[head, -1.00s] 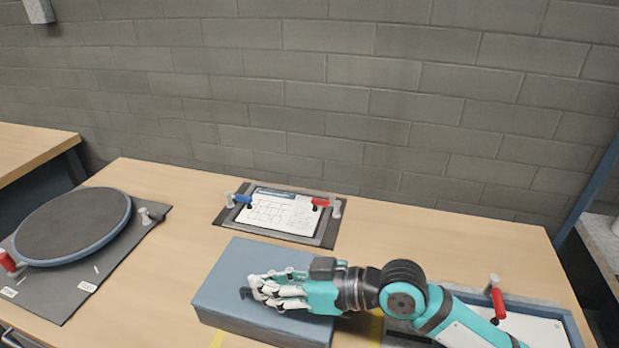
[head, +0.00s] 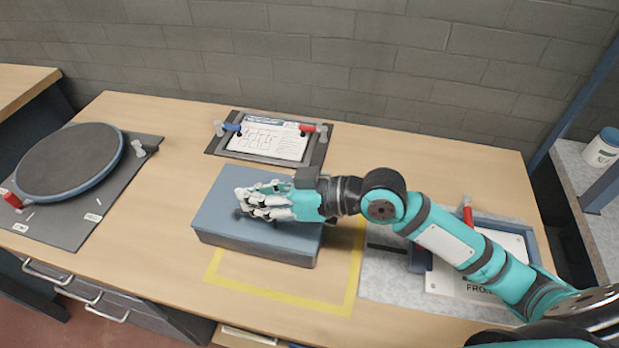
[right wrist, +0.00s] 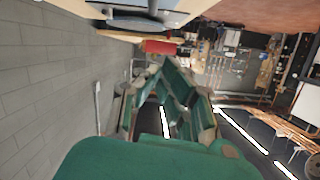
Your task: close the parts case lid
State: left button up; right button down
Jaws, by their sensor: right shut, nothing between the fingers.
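My right gripper (head: 243,204) is shut and empty, over the top of the lid. I cannot tell whether it touches the lid. My right arm comes in from the right and hides part of the lid's right side. In the right wrist view the gripper's fingers (right wrist: 165,100) show in green, and the case cannot be made out there. My left gripper is not in view.
A round turntable (head: 70,160) sits on a grey mat at the left. A clamped document board (head: 268,138) lies behind the case. A fixture with a white plate (head: 455,275) is at the right, under my arm. Bench drawers (head: 90,295) are at the front left.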

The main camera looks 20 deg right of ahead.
jog(key=b+v, duration=0.3)
jog(key=v, duration=0.7)
jog(key=shift+s+a, duration=0.25)
jog(key=shift+s, duration=0.1)
